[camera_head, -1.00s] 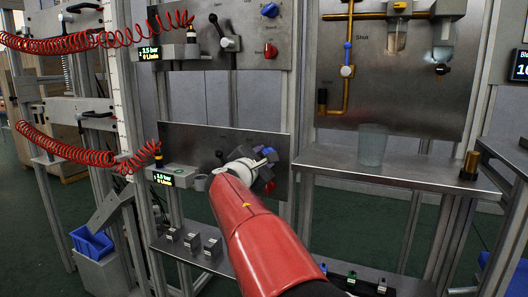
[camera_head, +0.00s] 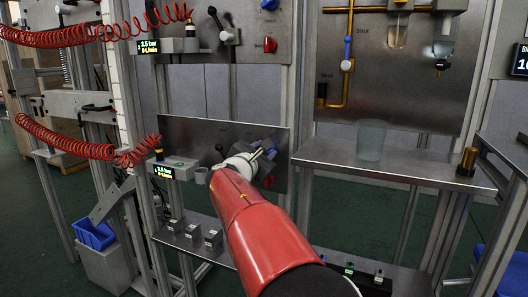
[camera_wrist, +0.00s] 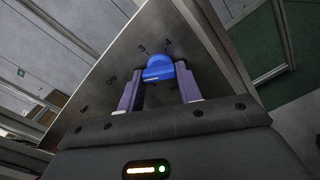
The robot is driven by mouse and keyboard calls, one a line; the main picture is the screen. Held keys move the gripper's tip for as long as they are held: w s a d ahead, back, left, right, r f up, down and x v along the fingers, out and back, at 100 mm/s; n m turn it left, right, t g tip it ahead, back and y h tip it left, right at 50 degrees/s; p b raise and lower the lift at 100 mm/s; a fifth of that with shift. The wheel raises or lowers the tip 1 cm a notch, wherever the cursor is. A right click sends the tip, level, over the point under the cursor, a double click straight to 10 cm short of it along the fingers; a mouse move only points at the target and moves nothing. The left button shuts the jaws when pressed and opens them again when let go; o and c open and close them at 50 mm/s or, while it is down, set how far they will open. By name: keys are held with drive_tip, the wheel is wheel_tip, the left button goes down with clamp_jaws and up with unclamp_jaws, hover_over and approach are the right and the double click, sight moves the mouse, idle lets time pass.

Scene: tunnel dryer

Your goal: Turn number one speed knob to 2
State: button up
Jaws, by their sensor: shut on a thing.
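The blue knob (camera_wrist: 158,70) sits on the grey metal panel (camera_wrist: 125,55) in the wrist view, with a paler strip on its near side. Dial marks "3" and "4" show just beyond it, with other marks to the left. My gripper (camera_wrist: 160,68) is shut on the blue knob, one purple-grey finger at each side. I cannot tell the exact setting of the knob. In the head view my gripper (camera_head: 267,150) is at the right part of the lower panel (camera_head: 190,128), where it largely hides the knob.
A red knob (camera_head: 268,181) is close below my gripper, and a black lever (camera_head: 219,147) is to its left. A glass beaker (camera_head: 371,140) stands on the shelf at right. Red coiled hoses (camera_head: 60,145) hang at left. The upper panel has another red knob (camera_head: 270,45).

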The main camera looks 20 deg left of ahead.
drive_tip(key=o, duration=1)
drive_tip(key=s+b, duration=0.1)
drive_tip(key=s, duration=0.6)
drive_tip(key=shift+s+a+b, duration=0.35)
drive_tip(key=shift+s, duration=0.05)
drive_tip(key=shift+f, duration=0.1)
